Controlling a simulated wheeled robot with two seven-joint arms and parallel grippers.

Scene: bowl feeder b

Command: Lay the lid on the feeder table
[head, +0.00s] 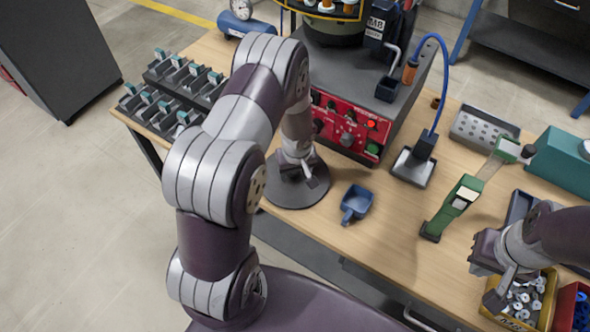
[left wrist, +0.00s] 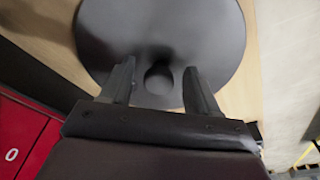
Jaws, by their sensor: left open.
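The lid (head: 287,195) is a dark grey round disc lying flat on the wooden feeder table (head: 385,235), close to its front edge. It also shows in the left wrist view (left wrist: 115,30), where its round knob (left wrist: 158,80) stands near the middle. My left gripper (head: 308,180) is directly over the lid, fingers pointing down. In the left wrist view its two fingers are apart, one on each side of the knob, with nothing clamped. My right gripper (head: 492,280) is at the right, over the yellow bin; its fingers are too unclear to judge.
Behind the lid stands the feeder's red control panel (head: 345,130). A blue scoop (head: 356,203) lies right of the lid. A green tool (head: 455,205), a yellow bin (head: 545,305) of metal parts and a red bin (head: 567,308) are further right. Small dark trays (head: 175,85) are at left.

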